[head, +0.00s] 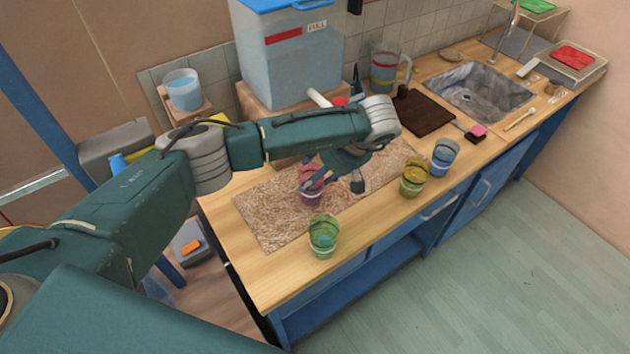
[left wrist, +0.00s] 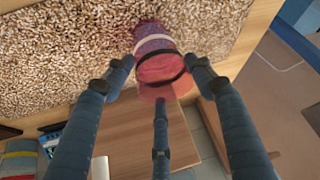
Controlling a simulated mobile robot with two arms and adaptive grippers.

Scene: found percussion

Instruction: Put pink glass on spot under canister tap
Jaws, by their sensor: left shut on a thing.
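The pink glass (head: 311,194) is over the speckled mat (head: 265,215) on the counter. My left gripper (head: 318,178) is shut on it from above. In the left wrist view the pink glass (left wrist: 158,66), with dark and pale bands, sits between the fingers of the left gripper (left wrist: 162,82). I cannot tell whether its base touches the mat. The large clear canister (head: 290,62) with a blue lid stands on a wooden block behind my arm. Its pale tap (head: 318,97) points toward the front. The spot beneath the tap is hidden by my arm. My right gripper is out of view.
A green glass (head: 323,236) stands near the front edge, and a yellow glass (head: 414,178) and a blue glass (head: 444,155) stand to the right. A striped jug (head: 384,70), dark board (head: 424,112) and sink (head: 478,92) are further back. Bare wood lies along the front.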

